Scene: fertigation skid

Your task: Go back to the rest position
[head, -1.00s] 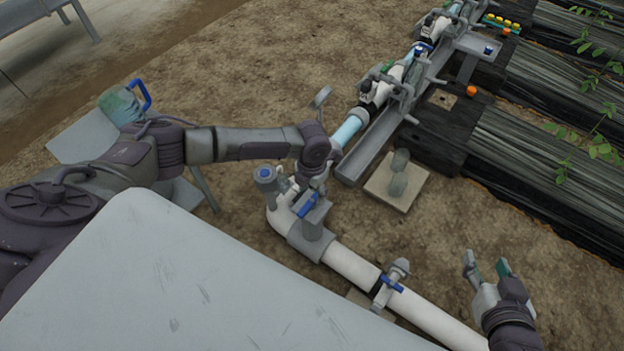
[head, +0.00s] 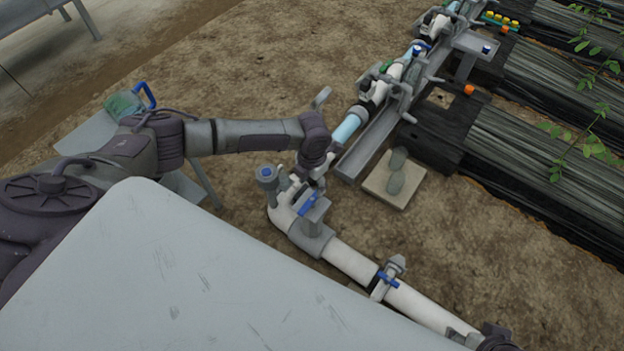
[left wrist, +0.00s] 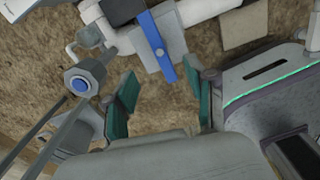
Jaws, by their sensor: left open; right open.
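My left gripper (head: 299,187) hangs over the white pipe elbow beside a blue lever (head: 308,204). In the left wrist view its two teal-padded fingers (left wrist: 165,100) are apart with nothing between the pads. The blue lever (left wrist: 157,47) lies beyond the fingertips, apart from them as far as I can tell. My right gripper (head: 472,338) is at the bottom edge near the lower end of the white pipe, mostly cut off. I see nothing held in it.
A white pipe (head: 350,262) with a second blue-handled valve (head: 388,280) runs along the skid. A blue-capped fitting (head: 265,175) stands close to my left gripper. A grey rail (head: 372,150) and planting beds (head: 530,150) lie beyond. Bare soil (head: 480,240) at right is free.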

